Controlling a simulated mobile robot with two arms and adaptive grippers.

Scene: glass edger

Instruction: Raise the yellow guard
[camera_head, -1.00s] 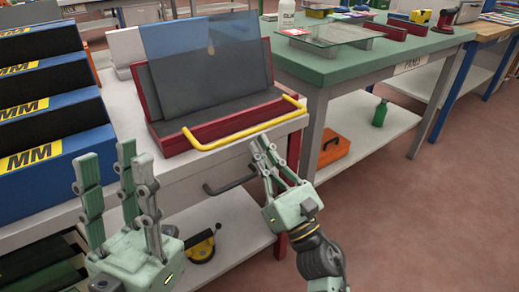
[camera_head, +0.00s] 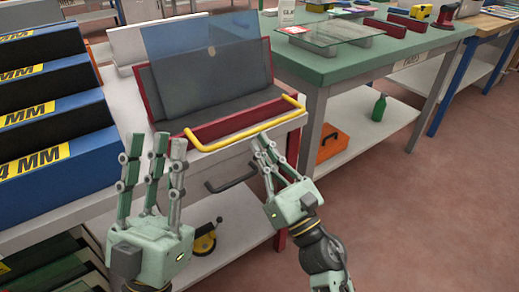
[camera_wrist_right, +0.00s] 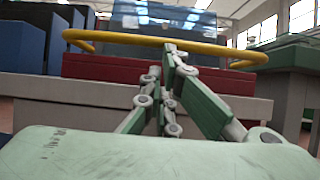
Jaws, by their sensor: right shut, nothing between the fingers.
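The yellow guard (camera_head: 245,126) is a bent bar along the front of the red machine (camera_head: 232,125) on the bench. It also shows in the right wrist view (camera_wrist_right: 215,46), crossing behind and just above my right fingertips. My right gripper (camera_head: 262,143) is shut and empty, with its tips just below the bar near its right part; whether they touch it I cannot tell. My left gripper (camera_head: 155,145) is open and empty, fingers pointing up, in front of the bar's left end. A dark glass pane (camera_head: 215,78) leans in the machine behind the guard.
Blue racks marked MM (camera_head: 60,165) stand at the left. A dark handle (camera_head: 230,178) sits on the bench front below the guard. A green table (camera_head: 345,68) with glass stands at the right. The floor (camera_head: 420,220) at the right is clear.

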